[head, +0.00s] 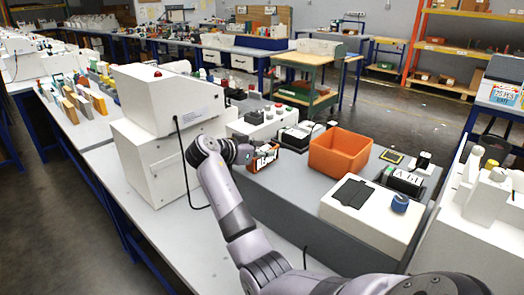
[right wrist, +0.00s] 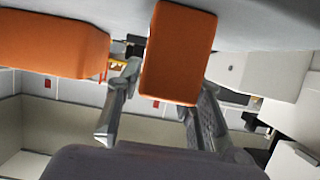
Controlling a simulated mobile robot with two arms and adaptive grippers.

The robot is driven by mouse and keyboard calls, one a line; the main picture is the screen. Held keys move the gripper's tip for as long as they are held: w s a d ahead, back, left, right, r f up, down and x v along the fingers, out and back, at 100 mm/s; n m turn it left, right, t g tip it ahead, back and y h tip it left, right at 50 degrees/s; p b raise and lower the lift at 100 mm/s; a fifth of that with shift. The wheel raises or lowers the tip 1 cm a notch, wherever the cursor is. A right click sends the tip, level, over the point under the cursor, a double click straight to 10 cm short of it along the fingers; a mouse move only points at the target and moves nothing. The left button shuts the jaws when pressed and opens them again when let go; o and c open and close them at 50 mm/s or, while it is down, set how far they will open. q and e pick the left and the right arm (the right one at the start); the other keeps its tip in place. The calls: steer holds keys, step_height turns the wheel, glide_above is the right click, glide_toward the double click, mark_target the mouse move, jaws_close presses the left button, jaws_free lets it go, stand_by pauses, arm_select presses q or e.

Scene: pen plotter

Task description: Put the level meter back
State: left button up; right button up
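A small orange-cased box with a dark, white-lettered front, likely the level meter (head: 264,159), is at the left end of the grey bench top. In the right wrist view its plain orange side (right wrist: 178,52) fills the gap between the fingers. My right gripper (head: 246,153) reaches it from the left in the head view. The fingers of my right gripper (right wrist: 172,75) lie along both sides of the box and appear to touch it. Whether the box rests on the bench or is just above it is hard to tell. My left gripper is not visible.
An orange bin (head: 340,153) stands right of the box and also shows in the right wrist view (right wrist: 52,45). A white unit with a blue knob (head: 399,203) and a dial meter (head: 404,180) stand farther right. A tall white instrument (head: 165,100) stands left. Bare grey bench lies in front.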

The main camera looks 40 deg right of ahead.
steer(key=o, duration=0.3)
steer(key=shift+r, duration=0.15)
steer(key=shift+a+r, duration=0.1)
steer(key=shift+a, duration=0.15)
steer(key=p+v, duration=0.3)
steer(key=v, duration=0.8)
steer(key=shift+a+p, duration=0.2)
steer(key=shift+p, duration=0.15)
